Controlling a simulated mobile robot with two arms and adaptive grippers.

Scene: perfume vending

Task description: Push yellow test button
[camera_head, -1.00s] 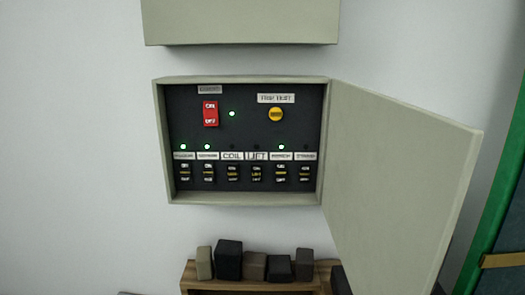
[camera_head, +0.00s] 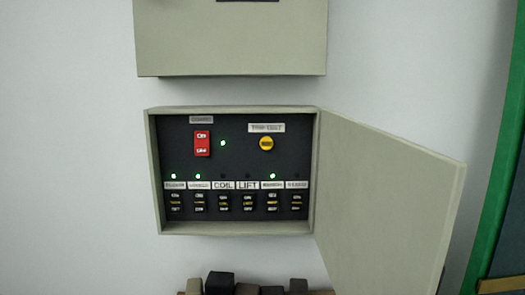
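The yellow test button (camera_head: 267,144) is round and sits in the upper right of the dark panel, under a white label (camera_head: 266,128) that seems to read "TRIP TEST". The panel is inside an open grey wall box (camera_head: 153,190). A red on/off switch (camera_head: 202,144) is to the left of the button, with a lit green light (camera_head: 223,143) beside it. Neither of my grippers is in view.
The box's door (camera_head: 390,200) stands open to the right. A row of several black switches (camera_head: 223,202) runs along the panel bottom, some with lit green lights above. Another grey box (camera_head: 232,40) hangs above. Small blocks (camera_head: 219,283) stand below. A green frame (camera_head: 499,170) is at far right.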

